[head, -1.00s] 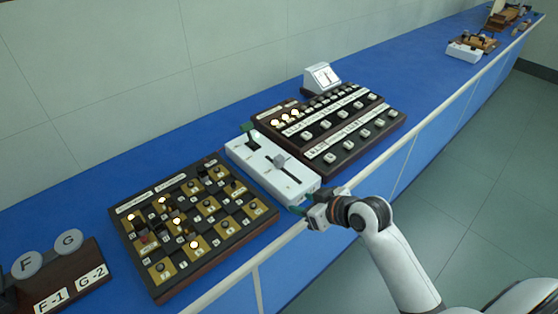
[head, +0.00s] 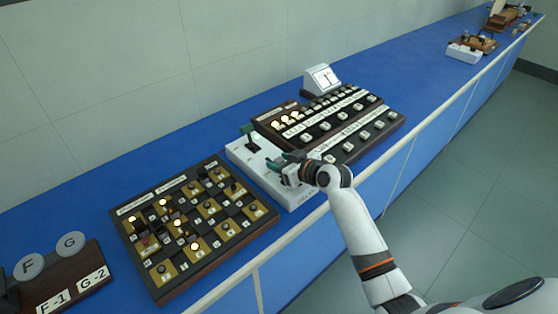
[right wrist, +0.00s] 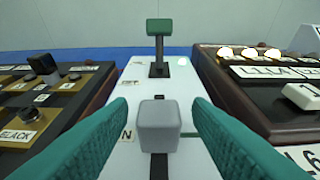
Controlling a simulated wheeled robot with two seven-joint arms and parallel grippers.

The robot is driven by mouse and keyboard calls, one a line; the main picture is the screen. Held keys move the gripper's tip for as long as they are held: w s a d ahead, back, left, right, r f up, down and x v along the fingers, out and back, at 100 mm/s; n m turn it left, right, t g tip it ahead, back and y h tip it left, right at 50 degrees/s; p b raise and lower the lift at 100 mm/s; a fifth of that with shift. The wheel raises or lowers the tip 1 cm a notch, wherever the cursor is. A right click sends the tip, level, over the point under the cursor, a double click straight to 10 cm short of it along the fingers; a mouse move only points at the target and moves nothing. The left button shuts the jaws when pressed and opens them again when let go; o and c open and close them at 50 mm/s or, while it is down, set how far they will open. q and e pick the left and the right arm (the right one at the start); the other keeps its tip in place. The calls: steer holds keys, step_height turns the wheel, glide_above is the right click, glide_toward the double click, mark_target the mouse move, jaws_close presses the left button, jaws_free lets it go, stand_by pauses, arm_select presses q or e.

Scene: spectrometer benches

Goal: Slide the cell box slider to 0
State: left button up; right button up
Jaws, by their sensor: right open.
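The white cell box (head: 240,153) stands on the blue bench between two dark panels. In the right wrist view, its grey slider knob (right wrist: 158,124) sits over a dark slot, which shows below it. A green-topped lever (right wrist: 159,27) stands upright at the box's far end; it also shows in the head view (head: 250,134). My right gripper (head: 275,163) is over the box, its green fingers open on either side of the grey knob. Gaps show between the knob and both fingers in the right wrist view. In the head view the gripper hides the knob. My left gripper is out of view.
A checkered panel (head: 205,215) with lit lamps lies left of the box. A dark switch panel (head: 345,155) lies close on the right, with a white meter (head: 322,78) behind it. A pale rail (head: 230,282) runs along the bench's front edge.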

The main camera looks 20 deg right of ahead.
steer(key=shift+w+a+f, duration=0.2)
steer(key=shift+w, duration=0.25)
jaws_close()
steer(key=s, duration=0.2)
steer(key=s+d+p, duration=0.1)
steer(key=s, duration=0.1)
steer(key=shift+s+d, duration=0.1)
steer(key=shift+d, duration=0.1)
steer(key=s, duration=0.1)
steer(key=s+d, duration=0.1)
steer(key=s, duration=0.1)
steer(key=shift+s+d+p, duration=0.1)
steer(key=shift+s+p, duration=0.1)
steer(key=shift+p, duration=0.15)
steer(key=shift+f, duration=0.15)
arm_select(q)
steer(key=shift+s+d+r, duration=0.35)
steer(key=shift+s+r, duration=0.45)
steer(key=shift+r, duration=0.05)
arm_select(e)
jaws_free()
